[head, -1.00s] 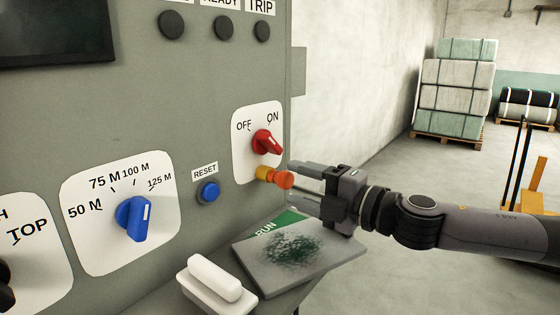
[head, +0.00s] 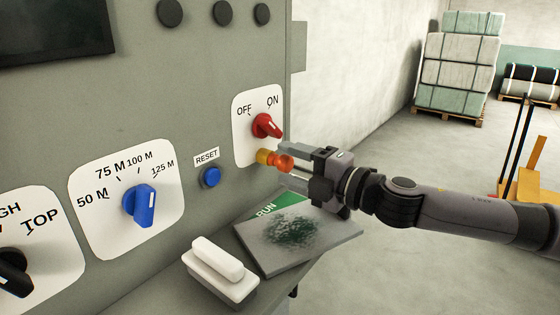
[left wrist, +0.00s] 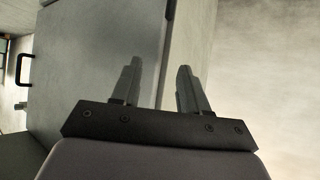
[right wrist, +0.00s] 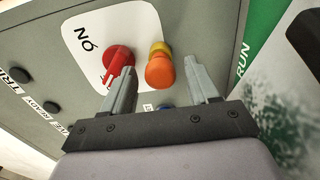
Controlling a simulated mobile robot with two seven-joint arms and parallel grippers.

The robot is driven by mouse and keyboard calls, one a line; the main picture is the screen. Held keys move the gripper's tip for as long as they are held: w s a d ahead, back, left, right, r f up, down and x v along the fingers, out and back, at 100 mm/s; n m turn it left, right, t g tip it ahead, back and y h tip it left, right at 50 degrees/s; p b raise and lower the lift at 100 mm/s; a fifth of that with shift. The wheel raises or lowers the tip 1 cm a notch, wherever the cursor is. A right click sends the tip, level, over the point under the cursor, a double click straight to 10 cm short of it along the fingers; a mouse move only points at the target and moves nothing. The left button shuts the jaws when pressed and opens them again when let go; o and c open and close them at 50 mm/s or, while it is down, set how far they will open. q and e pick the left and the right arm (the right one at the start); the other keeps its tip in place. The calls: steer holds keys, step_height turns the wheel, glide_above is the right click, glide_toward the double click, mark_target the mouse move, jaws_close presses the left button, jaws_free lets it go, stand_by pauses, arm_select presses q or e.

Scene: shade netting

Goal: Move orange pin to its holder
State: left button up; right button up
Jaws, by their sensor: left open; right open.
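The orange pin (head: 283,163) sticks out from a yellow collar (head: 263,157) on the grey panel, just below the red OFF/ON switch (head: 266,126). My right gripper (head: 287,166) is open at the pin, coming from the right. In the right wrist view the pin (right wrist: 160,72) lies ahead of and between the open fingers, with the red switch (right wrist: 117,62) close by the left finger. Whether the fingers touch the pin cannot be told. My left gripper (left wrist: 157,88) is open and empty in the left wrist view, facing a grey cabinet side. No separate pin holder can be made out.
A blue RESET button (head: 210,177) and a blue rotary knob (head: 140,206) stick out of the panel. Below, a shelf bears a white eraser-like block (head: 218,260) and a grey smudged board (head: 300,238). Stacked bales (head: 460,65) stand far back right.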

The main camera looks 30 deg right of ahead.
mark_target(291, 166)
jaws_close()
steer(key=shift+b+v, duration=0.75)
steer(key=shift+b, duration=0.1)
steer(key=shift+s+d+f+b, duration=0.1)
steer(key=shift+s+d+b, duration=0.15)
steer(key=shift+b, duration=0.4)
steer(key=shift+s+d+b, duration=0.1)
steer(key=shift+s+b, duration=0.3)
steer(key=shift+b, duration=0.35)
steer(key=b+v, duration=0.1)
steer(key=b, duration=0.2)
steer(key=shift+s+d+b, duration=0.15)
steer(key=shift+s+b, duration=0.15)
steer(key=shift+s, duration=0.1)
steer(key=shift+s+d+b, duration=0.1)
steer(key=shift+s+b, duration=0.15)
steer(key=shift+b, duration=0.25)
